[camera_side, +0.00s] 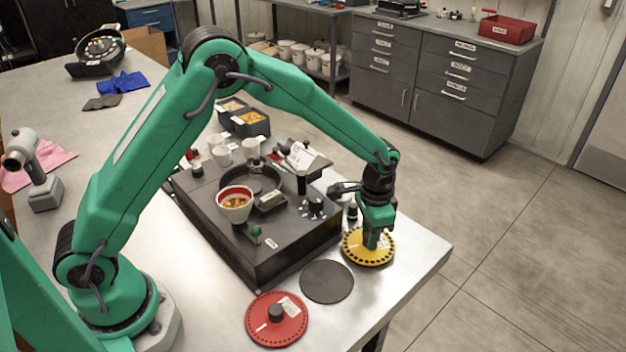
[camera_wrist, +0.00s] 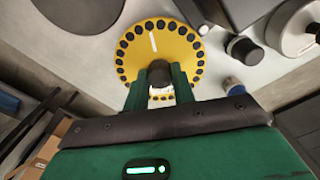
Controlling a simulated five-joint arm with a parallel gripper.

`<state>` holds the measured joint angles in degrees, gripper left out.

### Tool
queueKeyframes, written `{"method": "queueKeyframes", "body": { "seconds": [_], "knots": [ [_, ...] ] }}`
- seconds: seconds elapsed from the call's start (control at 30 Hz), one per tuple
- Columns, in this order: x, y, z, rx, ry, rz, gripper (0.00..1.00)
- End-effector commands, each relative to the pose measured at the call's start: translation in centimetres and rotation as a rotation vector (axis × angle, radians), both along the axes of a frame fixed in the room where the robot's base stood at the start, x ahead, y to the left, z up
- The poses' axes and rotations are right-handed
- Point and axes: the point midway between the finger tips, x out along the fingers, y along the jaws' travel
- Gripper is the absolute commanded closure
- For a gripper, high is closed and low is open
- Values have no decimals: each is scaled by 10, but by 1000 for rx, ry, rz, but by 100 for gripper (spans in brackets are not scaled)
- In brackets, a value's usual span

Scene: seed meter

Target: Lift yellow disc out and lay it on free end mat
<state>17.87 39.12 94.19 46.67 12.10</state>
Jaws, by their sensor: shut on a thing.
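The yellow disc (camera_side: 356,255) with a ring of dark holes is at the right end of the table, outside the seed meter (camera_side: 285,243). My gripper (camera_side: 373,240) points down and is shut on the disc's dark central knob, which shows between my fingers in the wrist view (camera_wrist: 160,74). The disc (camera_wrist: 140,50) looks level and low over the table; I cannot tell whether it touches what is under it or whether a mat lies there. A bare dark round mat (camera_side: 327,281) lies beside it, also in the wrist view (camera_wrist: 78,10). The meter's round well (camera_side: 250,183) looks empty.
A red disc (camera_side: 262,330) with a dark knob lies at the front of the table. A cup with a red rim (camera_side: 235,208) sits over the meter. The table's right edge is close to the yellow disc.

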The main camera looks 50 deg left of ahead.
Motion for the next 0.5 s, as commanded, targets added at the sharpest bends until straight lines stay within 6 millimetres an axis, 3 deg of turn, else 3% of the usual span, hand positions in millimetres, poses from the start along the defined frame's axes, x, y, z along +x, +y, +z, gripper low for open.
{"method": "queueKeyframes", "body": {
  "seconds": [0.5],
  "knots": [
    [0, 0, -6, 0, 1, 0, 99]
  ]
}}
